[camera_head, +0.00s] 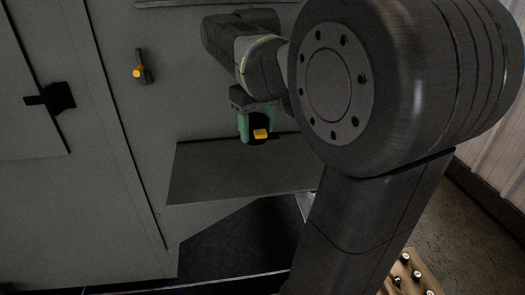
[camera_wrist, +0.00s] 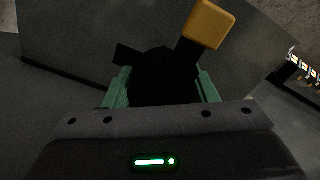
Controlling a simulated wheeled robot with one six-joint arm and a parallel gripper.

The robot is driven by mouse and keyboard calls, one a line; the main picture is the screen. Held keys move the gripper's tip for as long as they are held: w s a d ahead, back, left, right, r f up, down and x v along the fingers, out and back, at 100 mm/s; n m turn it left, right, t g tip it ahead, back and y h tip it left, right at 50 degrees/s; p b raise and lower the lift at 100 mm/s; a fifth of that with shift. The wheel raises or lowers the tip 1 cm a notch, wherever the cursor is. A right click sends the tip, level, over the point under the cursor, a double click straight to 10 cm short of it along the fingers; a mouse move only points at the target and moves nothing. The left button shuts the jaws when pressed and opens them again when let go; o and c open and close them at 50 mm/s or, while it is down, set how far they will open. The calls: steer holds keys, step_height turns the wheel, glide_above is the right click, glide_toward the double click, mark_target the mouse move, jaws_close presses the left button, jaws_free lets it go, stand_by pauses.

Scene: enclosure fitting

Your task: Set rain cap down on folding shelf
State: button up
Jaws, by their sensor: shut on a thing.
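The rain cap (camera_wrist: 165,75) is a dark piece with a yellow-orange tab. My gripper (camera_wrist: 162,88) has green fingers shut on it, one on each side. In the head view, my gripper (camera_head: 258,124) hangs over the back edge of the folding shelf (camera_head: 225,180), near the enclosure wall, with the tab of the rain cap (camera_head: 260,133) showing. The shelf is a flat grey panel, bare where it shows; my arm hides its right end. It also shows behind the cap in the wrist view (camera_wrist: 85,35). I cannot tell whether the cap touches the shelf.
A dark handle with an orange end (camera_head: 140,70) sticks out from the grey enclosure wall (camera_head: 190,100). A black latch (camera_head: 52,97) is at the left. A wooden board with several round metal pieces (camera_head: 410,270) lies low at the right. The shelf's front part is clear.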

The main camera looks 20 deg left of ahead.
mark_target(257, 121)
step_height(257, 121, down, 3)
steer(key=shift+s+r, duration=0.15)
steer(key=shift+f, duration=2.15)
steer(key=shift+f, duration=0.2)
steer(key=o, duration=1.4)
steer(key=shift+c, duration=0.2)
steer(key=shift+r, duration=0.15)
step_height(257, 121, up, 12)
steer(key=shift+s+d+r, duration=0.1)
steer(key=shift+s+d, duration=0.05)
